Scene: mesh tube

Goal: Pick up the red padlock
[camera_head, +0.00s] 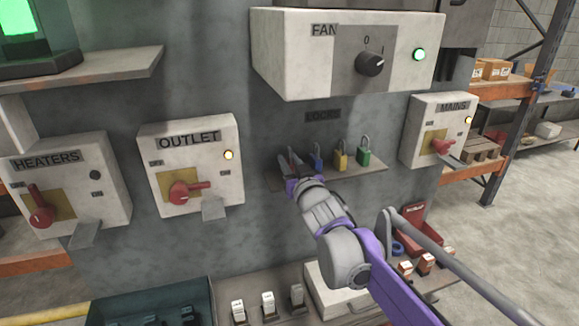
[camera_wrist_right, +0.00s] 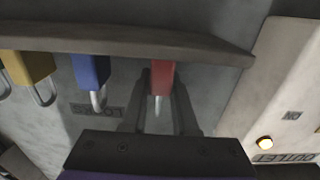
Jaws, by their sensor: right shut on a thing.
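The red padlock (camera_wrist_right: 163,76) is between the two dark fingers of my right gripper (camera_wrist_right: 160,105) in the right wrist view, which looks upside down. Its body is by the shelf edge and its shackle points down in that picture. The gripper is shut on it. In the head view my right gripper (camera_head: 291,172) is at the left end of the lock shelf (camera_head: 365,170) and hides most of the red padlock. I cannot tell whether the padlock still touches the shelf. My left gripper is not in view.
A blue padlock (camera_head: 317,157), a yellow padlock (camera_head: 341,158) and a green padlock (camera_head: 364,155) stand right of the gripper. The OUTLET box (camera_head: 205,140) is to the left, the FAN box (camera_head: 290,60) above, and the MAINS box (camera_head: 420,135) to the right.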

